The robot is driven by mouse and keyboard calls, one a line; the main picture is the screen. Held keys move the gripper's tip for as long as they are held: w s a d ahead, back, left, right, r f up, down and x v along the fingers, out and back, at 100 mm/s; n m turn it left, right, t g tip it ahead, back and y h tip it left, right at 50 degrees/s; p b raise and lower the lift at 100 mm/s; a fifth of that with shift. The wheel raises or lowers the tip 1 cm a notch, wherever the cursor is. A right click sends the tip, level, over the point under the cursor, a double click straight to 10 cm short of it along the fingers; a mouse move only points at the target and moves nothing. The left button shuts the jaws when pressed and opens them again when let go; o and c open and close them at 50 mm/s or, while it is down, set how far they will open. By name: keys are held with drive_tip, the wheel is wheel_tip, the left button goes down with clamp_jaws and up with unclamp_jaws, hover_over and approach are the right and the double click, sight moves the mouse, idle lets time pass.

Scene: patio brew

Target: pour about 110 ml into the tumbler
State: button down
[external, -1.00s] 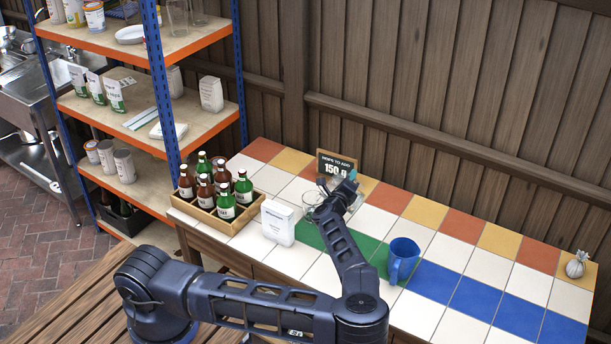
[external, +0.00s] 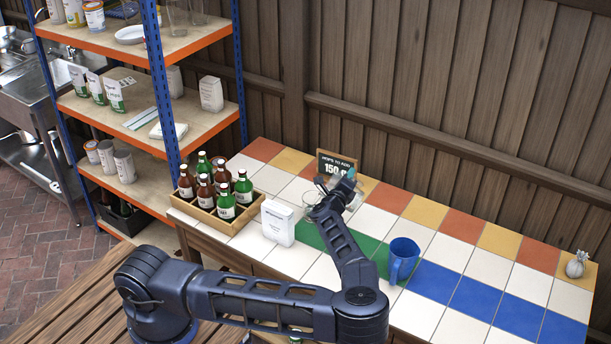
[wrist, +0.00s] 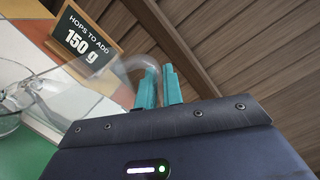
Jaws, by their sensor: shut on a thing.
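My gripper (wrist: 160,88) has its teal fingers shut on a clear glass vessel (wrist: 122,68), which looks like a jug held by its curved handle. It is tilted, with its body toward the left of the wrist view. A second clear glass, likely the tumbler (wrist: 12,112), shows at the left edge of that view, partly behind the held glass. In the external view my gripper (external: 343,187) is above the far side of the tiled table, and the glasses there are small and partly hidden by my arm. Liquid in either cannot be made out.
A sign (external: 336,165) reading "HOPS TO ADD 150 g" stands behind the glasses. A bottle crate (external: 228,226) and white packet (external: 278,222) stand left; a blue mug (external: 403,260) stands right. A small grey object (external: 576,265) sits far right.

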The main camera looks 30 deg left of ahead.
sight(360, 193)
drive_tip(key=shift+s+a+r+n+p, duration=0.1)
drive_tip(key=shift+a+r+n+p, duration=0.3)
drive_tip(key=shift+a+n+p, duration=0.1)
idle(0.8)
drive_tip(key=shift+w+d+f+m, duration=0.15)
drive_tip(key=shift+d+f+m, duration=0.55)
drive_tip(key=shift+m, duration=0.1)
drive_tip(key=shift+w+d+f+m, duration=0.1)
drive_tip(key=shift+d+f+m, duration=0.55)
drive_tip(key=shift+m, duration=0.15)
drive_tip(key=shift+w+d+f+m+b, duration=0.1)
drive_tip(key=shift+d+f+m+b, duration=0.25)
drive_tip(key=shift+f+m, duration=0.25)
drive_tip(key=shift+w+d+f+m+b, duration=0.1)
drive_tip(key=shift+d+f+m+b, duration=0.1)
drive_tip(key=shift+d+f+m, duration=0.35)
drive_tip(key=shift+f+h, duration=0.15)
drive_tip(key=shift+h, duration=0.15)
drive_tip(key=shift+d+f+m+b, duration=0.35)
drive_tip(key=shift+f+m, duration=0.2)
drive_tip(key=shift+m, duration=0.1)
drive_tip(key=shift+w+d+f+m+g+b, duration=0.1)
drive_tip(key=shift+w+d+f+m+b, duration=0.25)
drive_tip(key=shift+d+f+m, duration=0.85)
drive_tip(key=shift+w+d+f+m+g+b, duration=0.1)
drive_tip(key=shift+d+f+m+b, duration=0.4)
drive_tip(key=shift+d+f+m, duration=0.75)
drive_tip(key=shift+w+d+f+m+g+b, duration=0.1)
drive_tip(key=shift+w+d+f+m+b, duration=0.25)
drive_tip(key=shift+d+f+m, duration=0.85)
